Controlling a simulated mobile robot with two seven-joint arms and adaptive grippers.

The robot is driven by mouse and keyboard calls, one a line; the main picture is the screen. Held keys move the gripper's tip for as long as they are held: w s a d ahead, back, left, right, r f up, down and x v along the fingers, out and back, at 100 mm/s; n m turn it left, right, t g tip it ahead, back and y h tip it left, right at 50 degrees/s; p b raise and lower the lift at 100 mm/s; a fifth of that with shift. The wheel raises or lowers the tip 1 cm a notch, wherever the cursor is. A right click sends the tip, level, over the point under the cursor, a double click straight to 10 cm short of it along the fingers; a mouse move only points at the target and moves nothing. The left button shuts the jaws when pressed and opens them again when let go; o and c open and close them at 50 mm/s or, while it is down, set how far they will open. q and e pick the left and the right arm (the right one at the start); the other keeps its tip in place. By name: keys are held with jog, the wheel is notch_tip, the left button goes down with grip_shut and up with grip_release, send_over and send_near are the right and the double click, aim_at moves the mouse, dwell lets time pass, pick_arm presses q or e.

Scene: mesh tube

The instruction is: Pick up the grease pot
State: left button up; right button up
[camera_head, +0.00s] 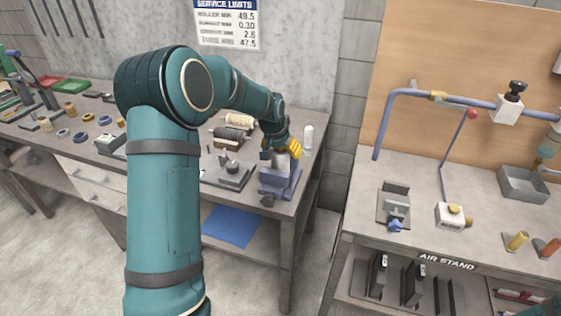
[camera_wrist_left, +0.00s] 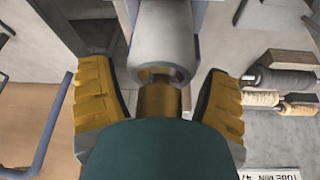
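My left gripper (camera_head: 287,152) is over the front right corner of the left bench, at a blue fixture (camera_head: 281,182). In the left wrist view its two yellow fingers (camera_wrist_left: 163,88) are spread apart, on either side of a grey cylinder (camera_wrist_left: 163,42) with a hollow end. A brass-coloured piece (camera_wrist_left: 160,98) shows between that cylinder and the teal gripper body. I see no clear grip on either. No label marks the grease pot, so I cannot tell which thing it is. A white cylinder (camera_head: 308,137) stands just right of the gripper. My right gripper is out of view.
Wire spools (camera_head: 238,121) and a dark-based fixture (camera_head: 229,172) sit left of the gripper. The right bench (camera_head: 360,215) holds a blue pipe frame (camera_head: 383,120), a grey tray (camera_head: 525,185), a white box (camera_head: 449,217) and brass (camera_head: 516,242) and red (camera_head: 546,249) cylinders. A floor gap separates the benches.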

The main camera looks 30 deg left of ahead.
pick_arm(q)
jog(key=c, duration=0.9)
jog(key=shift+r, duration=0.15)
